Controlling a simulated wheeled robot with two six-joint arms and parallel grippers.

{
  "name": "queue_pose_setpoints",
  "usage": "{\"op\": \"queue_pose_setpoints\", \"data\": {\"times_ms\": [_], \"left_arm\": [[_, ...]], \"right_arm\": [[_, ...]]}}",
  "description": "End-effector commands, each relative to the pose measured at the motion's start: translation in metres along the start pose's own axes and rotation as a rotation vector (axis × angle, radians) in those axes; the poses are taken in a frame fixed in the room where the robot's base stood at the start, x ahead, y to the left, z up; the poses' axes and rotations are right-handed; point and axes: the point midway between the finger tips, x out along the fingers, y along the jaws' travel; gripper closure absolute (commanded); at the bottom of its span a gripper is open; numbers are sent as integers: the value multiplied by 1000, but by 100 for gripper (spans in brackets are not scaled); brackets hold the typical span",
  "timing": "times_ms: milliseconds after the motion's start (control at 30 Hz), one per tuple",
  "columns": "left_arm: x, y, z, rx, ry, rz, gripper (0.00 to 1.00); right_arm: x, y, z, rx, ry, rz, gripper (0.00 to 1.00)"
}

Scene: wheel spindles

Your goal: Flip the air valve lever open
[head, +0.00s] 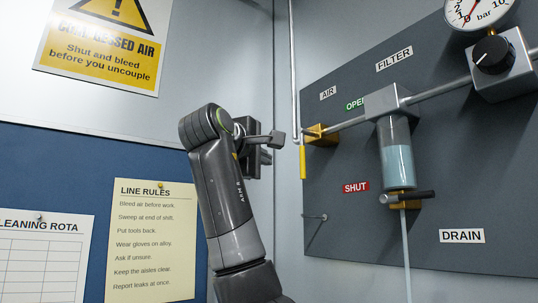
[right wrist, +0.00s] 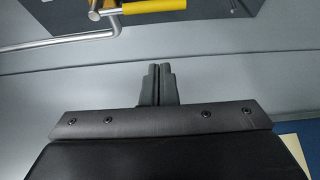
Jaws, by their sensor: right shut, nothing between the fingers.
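The air valve (head: 320,136) is a brass body on the grey panel, under an AIR label. Its yellow-sleeved lever (head: 303,162) hangs straight down, on the side toward the red SHUT label (head: 355,187); the green OPEN label (head: 355,104) is above right of the valve. My right gripper (head: 278,139) is shut and empty, left of the lever and apart from it. In the right wrist view the shut fingers (right wrist: 157,75) point toward the yellow lever (right wrist: 155,5), with a gap between. My left gripper is out of view.
A grey pipe (head: 293,60) comes down the wall to the valve. To the right are a filter bowl (head: 397,155), a dark-handled drain valve (head: 407,197), a regulator (head: 500,60) and a gauge (head: 478,8). A small peg (head: 316,217) sticks out below the lever.

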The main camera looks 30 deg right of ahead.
Motion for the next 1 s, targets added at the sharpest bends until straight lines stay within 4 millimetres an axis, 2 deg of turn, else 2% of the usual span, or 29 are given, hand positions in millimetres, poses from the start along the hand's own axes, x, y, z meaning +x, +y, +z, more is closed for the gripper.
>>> {"op": "queue_pose_setpoints", "data": {"times_ms": [33, 300, 367, 700, 1000], "left_arm": [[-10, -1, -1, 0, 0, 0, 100], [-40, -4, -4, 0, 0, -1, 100], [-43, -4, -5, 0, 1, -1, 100], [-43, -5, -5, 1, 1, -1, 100], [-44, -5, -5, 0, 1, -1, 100]], "right_arm": [[12, 4, 1, -2, -4, -3, 100], [72, 5, 1, -4, -5, -3, 100], [81, 4, 2, -1, -2, -1, 100], [66, 1, 31, 1, 0, 1, 100], [64, 0, 38, -1, 0, -1, 100]]}}
